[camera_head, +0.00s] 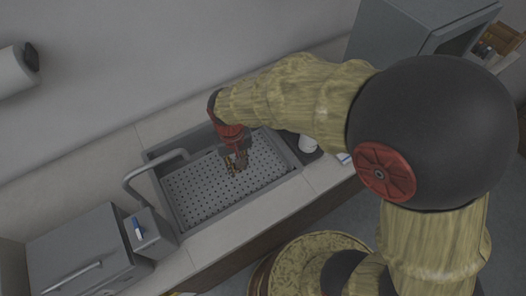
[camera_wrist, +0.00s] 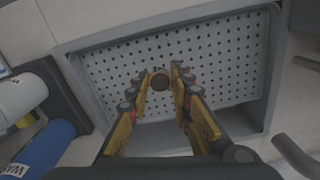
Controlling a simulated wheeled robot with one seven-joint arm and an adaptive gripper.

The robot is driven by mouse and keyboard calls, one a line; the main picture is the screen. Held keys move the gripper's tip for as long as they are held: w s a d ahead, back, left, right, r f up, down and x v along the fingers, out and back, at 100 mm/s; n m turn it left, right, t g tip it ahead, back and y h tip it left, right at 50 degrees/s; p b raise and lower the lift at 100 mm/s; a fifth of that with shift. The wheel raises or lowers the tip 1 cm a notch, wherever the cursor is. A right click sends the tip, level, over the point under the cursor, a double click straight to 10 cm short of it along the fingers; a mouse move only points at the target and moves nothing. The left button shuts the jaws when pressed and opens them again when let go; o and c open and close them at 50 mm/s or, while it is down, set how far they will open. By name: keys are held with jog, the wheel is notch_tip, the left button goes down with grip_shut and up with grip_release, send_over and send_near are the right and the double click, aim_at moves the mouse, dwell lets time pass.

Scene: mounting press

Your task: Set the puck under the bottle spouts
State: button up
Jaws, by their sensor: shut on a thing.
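My gripper (camera_wrist: 160,73) points down over the perforated floor of the sink (camera_wrist: 110,65). Its fingers are shut on a small round brownish puck (camera_wrist: 160,82), which sits between the fingertips. How high the puck is above the sink floor is hard to tell. In the head view my gripper (camera_head: 236,162) is over the middle of the sink, and the puck is too small to make out. A blue bottle (camera_wrist: 45,145) and a white bottle (camera_wrist: 22,98) are left of the sink in the wrist view. Their spouts are not clear. In the head view a white bottle (camera_head: 307,144) shows partly beside my arm.
A dark holder (camera_wrist: 68,92) is by the bottles, next to the sink wall. A grey faucet (camera_head: 155,168) arches over the sink's left side. A grey machine (camera_head: 75,255) stands at the left, and a large grey cabinet (camera_head: 400,35) at the back right.

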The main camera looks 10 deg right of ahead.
jog(key=w+d+f+b, duration=0.2)
jog(key=w+d+f, duration=0.2)
jog(key=w+d, duration=0.2)
jog(key=b, duration=0.1)
send_over(265, 160)
jog(key=f, duration=0.5)
jog(key=shift+s+a, duration=0.3)
jog(key=shift+s, duration=0.1)
jog(key=shift+w+d+f+b, duration=0.2)
jog(key=shift+f+b, duration=0.3)
jog(key=shift+f, duration=0.45)
jog(key=shift+w+d+f+b, duration=0.15)
jog(key=shift+f+b, duration=0.35)
jog(key=shift+f, duration=0.45)
jog(key=shift+f, duration=0.15)
jog(key=o, duration=0.9)
